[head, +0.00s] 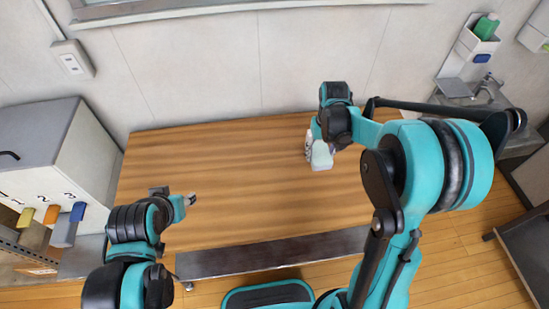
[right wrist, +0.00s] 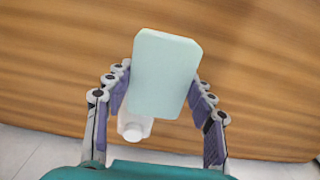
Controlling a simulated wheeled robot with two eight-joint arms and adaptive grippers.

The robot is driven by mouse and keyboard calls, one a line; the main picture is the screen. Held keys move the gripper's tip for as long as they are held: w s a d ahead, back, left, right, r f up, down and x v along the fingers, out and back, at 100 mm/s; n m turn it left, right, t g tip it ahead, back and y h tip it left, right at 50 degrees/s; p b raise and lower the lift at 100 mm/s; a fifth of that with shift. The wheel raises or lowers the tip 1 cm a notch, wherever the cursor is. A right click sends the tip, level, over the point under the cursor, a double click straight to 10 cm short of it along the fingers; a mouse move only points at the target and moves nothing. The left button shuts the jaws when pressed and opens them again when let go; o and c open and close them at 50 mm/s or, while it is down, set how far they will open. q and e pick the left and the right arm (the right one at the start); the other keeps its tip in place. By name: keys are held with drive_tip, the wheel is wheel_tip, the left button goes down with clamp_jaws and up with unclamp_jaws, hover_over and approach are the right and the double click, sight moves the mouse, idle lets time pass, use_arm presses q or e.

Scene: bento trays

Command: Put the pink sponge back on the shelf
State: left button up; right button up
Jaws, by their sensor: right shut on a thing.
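No pink sponge shows in either view. My right gripper (right wrist: 160,75) is shut on a pale mint-green block (right wrist: 163,75), with a finger on each side of it. A white part with a rounded end (right wrist: 133,128) shows just beneath the block; I cannot tell if they are joined. In the head view the block (head: 321,157) is over the right part of the wooden table (head: 220,150), and the right gripper (head: 320,130) is partly hidden by its own wrist. My left gripper (head: 176,196) is empty and its fingers look apart, over the table's front left.
A small wall shelf (head: 462,62) at the back right holds a green item (head: 486,27) and a blue one (head: 482,58), near a sink (head: 480,92). A grey cabinet (head: 40,130) numbered 1 to 3 stands left. The table's middle is bare.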

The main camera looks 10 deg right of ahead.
drive_tip(key=b, duration=0.2)
hover_over(287, 172)
wheel_tip(287, 172, down, 6)
drive_tip(key=shift+w+f, duration=0.1)
drive_tip(key=shift+f, duration=0.1)
wheel_tip(287, 172, down, 4)
drive_tip(key=shift+f+b, duration=0.1)
drive_tip(key=shift+b, duration=0.8)
drive_tip(key=o, duration=1.2)
